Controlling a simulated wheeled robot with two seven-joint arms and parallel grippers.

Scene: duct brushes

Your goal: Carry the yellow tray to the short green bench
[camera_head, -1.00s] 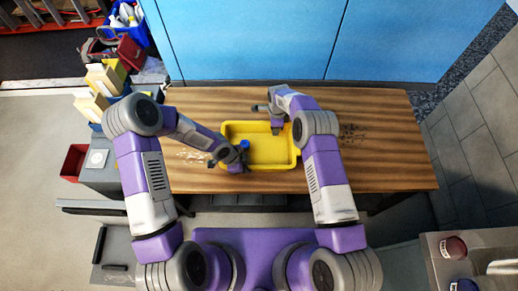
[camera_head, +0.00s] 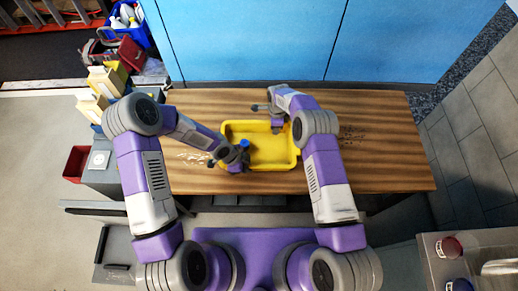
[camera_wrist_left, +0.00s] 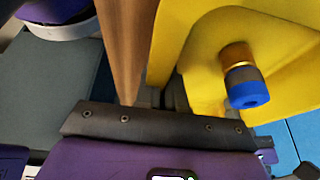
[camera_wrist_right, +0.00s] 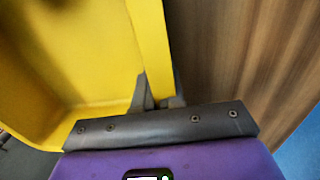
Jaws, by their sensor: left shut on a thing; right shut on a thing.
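The yellow tray (camera_head: 270,153) is at the middle of the brown wooden table (camera_head: 385,175); I cannot tell whether it rests on the top or is just above it. A short piece with a blue end and brass collar (camera_wrist_left: 245,85) stands in the tray near my left gripper. My left gripper (camera_head: 238,164) is shut on the tray's left wall. My right gripper (camera_head: 277,128) is shut on the tray's far wall, towards its right end. The wrist views show the tray wall between the fingers of each gripper. I cannot identify a green bench.
Dark specks (camera_head: 352,134) lie on the table right of the tray, and pale bits (camera_head: 193,156) lie to its left. Blue panels (camera_head: 265,40) stand behind the table. A cluttered cart is at left, with a red bin (camera_head: 76,163). Another worktop (camera_head: 430,250) is at lower right.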

